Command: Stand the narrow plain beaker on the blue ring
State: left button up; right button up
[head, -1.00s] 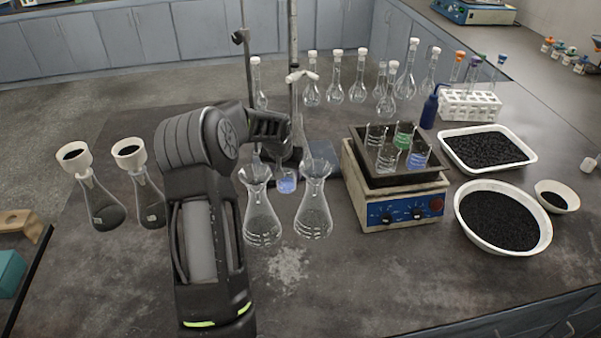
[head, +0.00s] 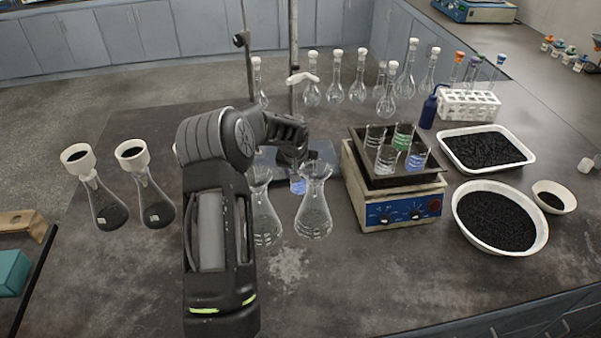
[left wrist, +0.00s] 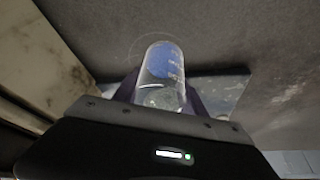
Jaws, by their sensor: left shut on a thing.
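My left gripper (head: 295,163) is shut on a clear narrow glass beaker (head: 298,185), behind the front flasks in the head view. The beaker (left wrist: 160,85) also shows between the fingers in the left wrist view. A blue patch with pale marks shows on or through its glass. I cannot tell whether it touches anything below. I cannot make out a separate blue ring. Clear beakers (head: 386,160), one with green (head: 402,137) and one with blue (head: 416,158), stand on the shaker's dark tray (head: 385,182). My right gripper is not in view.
Two clear conical flasks (head: 314,212) stand close in front of the gripper. Two flasks with white funnels (head: 108,210) stand left of my arm. The shaker (head: 400,208) is to the right. Stoppered flasks (head: 335,90) and a stand rod (head: 293,50) are behind.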

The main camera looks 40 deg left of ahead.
pick_arm(q)
jog(key=shift+f, duration=0.1)
jog(key=o, duration=1)
jog(key=shift+f, duration=0.1)
jog(key=shift+c, duration=0.2)
jog(key=o, duration=0.5)
jog(key=shift+c, duration=0.2)
jog(key=shift+r, duration=0.2)
jog(key=b+v, duration=0.2)
jog(key=v, duration=1)
